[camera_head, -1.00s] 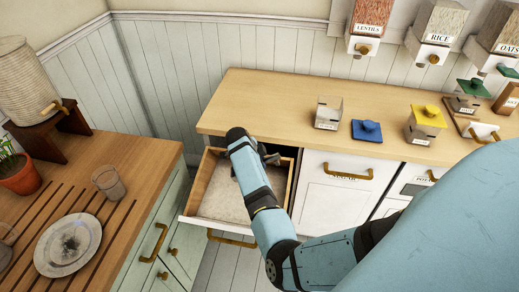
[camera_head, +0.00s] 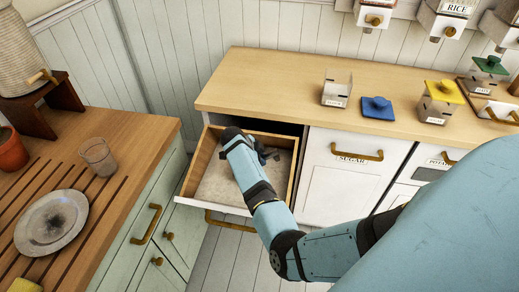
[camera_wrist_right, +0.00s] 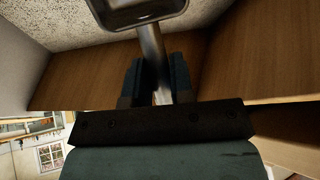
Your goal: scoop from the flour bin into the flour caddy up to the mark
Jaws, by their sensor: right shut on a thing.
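The flour bin (camera_head: 208,196) is a pulled-out wooden drawer with a white front and pale flour (camera_head: 217,184) inside. My right gripper (camera_head: 262,154) is down inside the bin, partly hidden by my own arm. In the right wrist view my right gripper (camera_wrist_right: 158,84) is shut on the handle of a metal scoop (camera_wrist_right: 150,45), with speckled flour beyond it. How full the scoop is cannot be seen. A small clear caddy (camera_head: 337,90) with a white label stands lidless on the counter; its label is too small to read. My left gripper is out of view.
A blue lid (camera_head: 377,108) lies beside the clear caddy. Caddies with yellow (camera_head: 440,102) and green (camera_head: 489,68) lids stand farther right. The shut sugar drawer (camera_head: 345,180) adjoins the bin. A left counter (camera_head: 110,205) holds a glass (camera_head: 98,156) and plate (camera_head: 52,222).

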